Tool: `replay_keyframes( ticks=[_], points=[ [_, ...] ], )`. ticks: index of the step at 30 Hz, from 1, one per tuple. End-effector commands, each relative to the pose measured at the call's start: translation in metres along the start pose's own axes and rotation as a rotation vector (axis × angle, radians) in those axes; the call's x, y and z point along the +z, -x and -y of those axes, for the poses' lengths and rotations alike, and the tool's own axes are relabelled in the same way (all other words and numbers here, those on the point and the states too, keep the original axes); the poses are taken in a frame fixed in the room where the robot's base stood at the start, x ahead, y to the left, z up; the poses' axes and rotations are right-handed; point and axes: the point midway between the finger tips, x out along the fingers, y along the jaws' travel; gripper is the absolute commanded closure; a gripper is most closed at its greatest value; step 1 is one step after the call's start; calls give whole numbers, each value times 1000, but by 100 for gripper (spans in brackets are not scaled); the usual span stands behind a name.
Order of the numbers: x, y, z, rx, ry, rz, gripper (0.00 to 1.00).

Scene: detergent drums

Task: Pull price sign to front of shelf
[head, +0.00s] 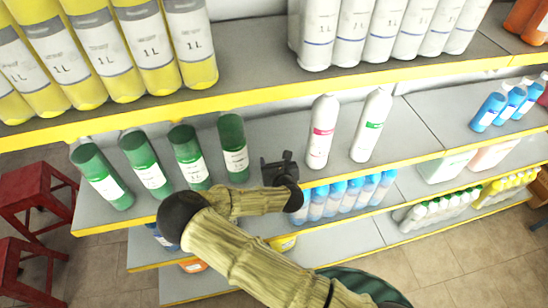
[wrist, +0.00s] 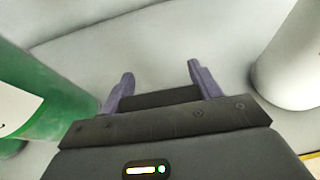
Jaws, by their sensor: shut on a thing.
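My gripper (head: 277,168) is over the middle shelf (head: 425,122), between the green bottles and two white bottles. Its two purple-grey fingers (wrist: 163,84) stand apart in the wrist view, with a dark bar across their base. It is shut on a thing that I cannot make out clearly. No price sign can be told apart in either view.
Green bottles (head: 233,147) stand left of my gripper; one is close in the wrist view (wrist: 45,100). White bottles with a pink label (head: 321,132) and a green label (head: 371,125) stand to the right. The upper shelf's yellow edge (head: 250,95) runs above. Red stools (head: 35,188) stand left.

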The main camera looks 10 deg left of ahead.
Motion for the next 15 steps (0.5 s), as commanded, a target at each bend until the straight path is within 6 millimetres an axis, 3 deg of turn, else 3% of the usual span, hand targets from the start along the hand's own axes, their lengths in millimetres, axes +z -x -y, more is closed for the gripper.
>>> replay_keyframes(
  ticks=[15],
  points=[
    [-9, 22, 0, -1, -1, 0, 81]
  ],
)
